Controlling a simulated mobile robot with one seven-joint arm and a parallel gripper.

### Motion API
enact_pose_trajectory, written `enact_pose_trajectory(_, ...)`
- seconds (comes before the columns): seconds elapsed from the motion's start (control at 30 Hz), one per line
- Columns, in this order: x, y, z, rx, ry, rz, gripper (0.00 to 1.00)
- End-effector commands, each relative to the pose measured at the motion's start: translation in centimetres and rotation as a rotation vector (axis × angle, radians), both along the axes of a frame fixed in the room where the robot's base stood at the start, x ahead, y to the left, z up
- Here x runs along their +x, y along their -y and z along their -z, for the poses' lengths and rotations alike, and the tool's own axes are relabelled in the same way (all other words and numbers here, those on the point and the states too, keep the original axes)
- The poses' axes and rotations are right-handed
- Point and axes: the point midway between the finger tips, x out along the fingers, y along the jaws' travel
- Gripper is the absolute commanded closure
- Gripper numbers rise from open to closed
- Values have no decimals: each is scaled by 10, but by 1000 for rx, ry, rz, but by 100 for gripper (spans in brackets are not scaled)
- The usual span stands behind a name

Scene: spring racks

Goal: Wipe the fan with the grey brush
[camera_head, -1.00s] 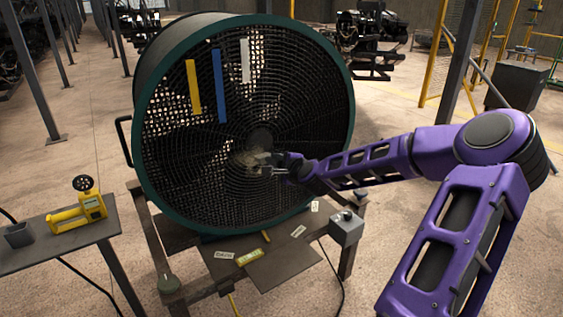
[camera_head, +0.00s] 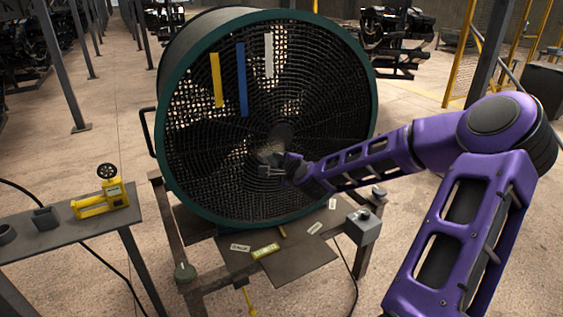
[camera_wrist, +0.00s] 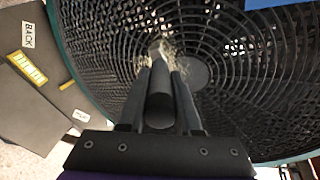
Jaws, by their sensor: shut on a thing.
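The fan (camera_head: 210,160) is a large drum with a green rim and a black wire grille, standing on a low metal stand. Yellow, blue and white strips hang on the upper grille. My gripper (camera_head: 270,168) is in front of the grille, just below the hub. In the wrist view my gripper (camera_wrist: 160,85) is shut on the grey brush (camera_wrist: 160,105), whose round handle lies between the fingers. Its pale bristles (camera_wrist: 157,50) point at the grille near the hub and look to be at or very close to the wires; I cannot tell if they touch.
A grey control box (camera_head: 362,227) stands at the stand's right corner. Labels and a yellow tag (camera_head: 265,250) lie on the plate below the fan.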

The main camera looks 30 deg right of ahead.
Motion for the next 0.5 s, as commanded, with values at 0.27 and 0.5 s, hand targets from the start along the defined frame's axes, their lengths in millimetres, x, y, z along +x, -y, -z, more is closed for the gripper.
enact_pose_trajectory(0.27, 4, -25, 0, -1, -1, -4, 100)
enact_pose_trajectory(0.5, 4, -31, -4, -2, 1, -1, 100)
